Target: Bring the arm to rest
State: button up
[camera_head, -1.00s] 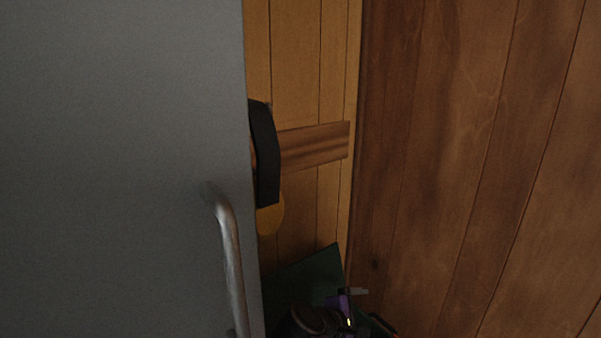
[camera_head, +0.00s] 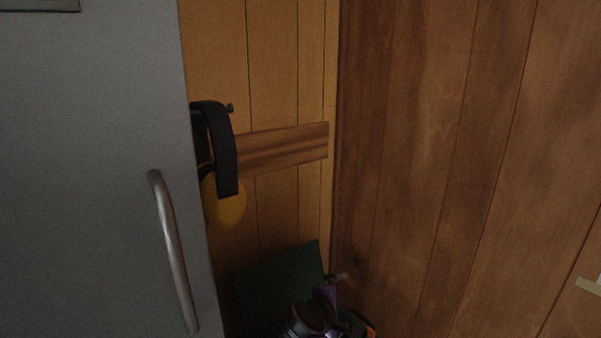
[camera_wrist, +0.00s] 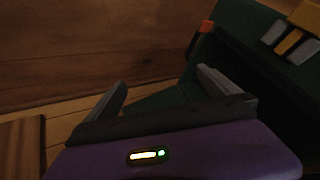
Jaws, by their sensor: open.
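My gripper (camera_head: 340,277) shows small at the bottom of the head view, low by the dark green surface and near the corner of the wooden walls. In the wrist view my gripper (camera_wrist: 160,90) has its two grey fingers wide apart with nothing between them. My purple wrist housing with a lit strip fills the bottom of that view. Part of my arm shows at the bottom of the head view.
A grey door (camera_head: 90,180) with a metal handle (camera_head: 174,250) fills the left. Yellow ear defenders (camera_head: 226,200) with a black band hang at a wooden rail (camera_head: 285,148). A dark green object (camera_head: 275,285) stands below; wood panelling (camera_head: 430,150) is at right.

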jog(key=s+a+f+m+t+y, duration=0.2)
jog(key=s+a+f+y, duration=0.15)
jog(key=a+y, duration=0.35)
jog(key=s+a+f+m+t+y+b, duration=0.2)
jog(key=s+m+b, duration=0.15)
jog(key=s, duration=0.75)
jog(key=s+d+m+h+b, duration=0.1)
jog(key=s+d+m+b, duration=0.15)
jog(key=s+d, duration=0.75)
jog(key=s+d+m+h+b, duration=0.1)
jog(key=s+d+m+b, duration=0.2)
jog(key=s, duration=1.4)
jog(key=s+d+m+h+b, duration=0.1)
jog(key=s+d+m, duration=0.4)
jog(key=s, duration=0.9)
notch_tip(320, 180, up, 17)
jog(key=d+p, duration=0.1)
jog(key=p, duration=1.6)
jog(key=shift+f+n+t, duration=0.2)
jog(key=shift+n+t, duration=0.1)
jog(key=shift+n, duration=0.1)
jog(key=shift+w+d, duration=0.1)
